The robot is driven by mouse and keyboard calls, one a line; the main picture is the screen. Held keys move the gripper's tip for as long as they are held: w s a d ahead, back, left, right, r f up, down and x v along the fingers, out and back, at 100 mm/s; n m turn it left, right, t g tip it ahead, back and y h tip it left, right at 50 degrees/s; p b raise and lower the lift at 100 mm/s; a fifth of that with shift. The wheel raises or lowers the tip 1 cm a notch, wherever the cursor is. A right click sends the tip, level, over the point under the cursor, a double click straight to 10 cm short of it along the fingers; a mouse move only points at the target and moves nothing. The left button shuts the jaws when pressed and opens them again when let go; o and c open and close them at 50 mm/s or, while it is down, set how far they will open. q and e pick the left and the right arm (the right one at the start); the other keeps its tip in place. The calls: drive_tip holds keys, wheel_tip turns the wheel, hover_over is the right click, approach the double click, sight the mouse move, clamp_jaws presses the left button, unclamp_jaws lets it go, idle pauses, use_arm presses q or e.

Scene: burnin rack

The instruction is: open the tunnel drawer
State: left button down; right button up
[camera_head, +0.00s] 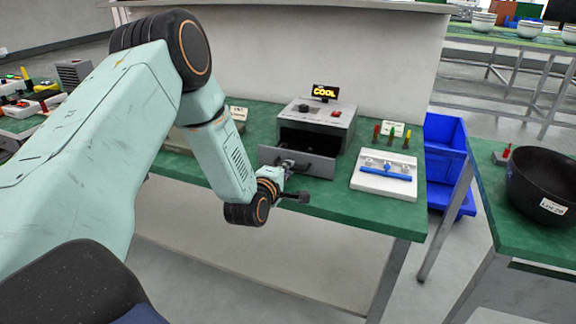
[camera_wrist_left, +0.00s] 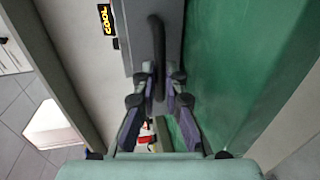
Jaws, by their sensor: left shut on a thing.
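The tunnel (camera_head: 342,124) is a grey box on the green table, with a small lit "COOL" sign (camera_head: 323,91) on top. Its drawer (camera_head: 318,164) stands pulled out at the front, with a dark opening behind the grey front panel. My left gripper (camera_head: 288,166) is at the drawer's handle, shut on it. In the left wrist view the dark handle bar (camera_wrist_left: 156,55) runs between the two fingers (camera_wrist_left: 158,80). The panel's grey face (camera_wrist_left: 136,35) shows there too. The fingers partly hide the handle in the head view. My right gripper is not in view.
A white tray (camera_head: 372,184) with a blue bar lies right of the tunnel, with coloured pegs (camera_head: 391,137) behind it. Blue bins (camera_head: 444,150) stand beyond the table's right end. A black bowl (camera_head: 545,180) is on another table at right.

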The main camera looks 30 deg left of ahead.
use_arm(q)
drive_tip(key=shift+s+d, duration=0.2)
drive_tip(key=shift+s, duration=0.45)
drive_tip(key=c, duration=1.4)
unclamp_jaws()
drive_tip(key=v, duration=1.2)
drive_tip(key=shift+a, duration=0.1)
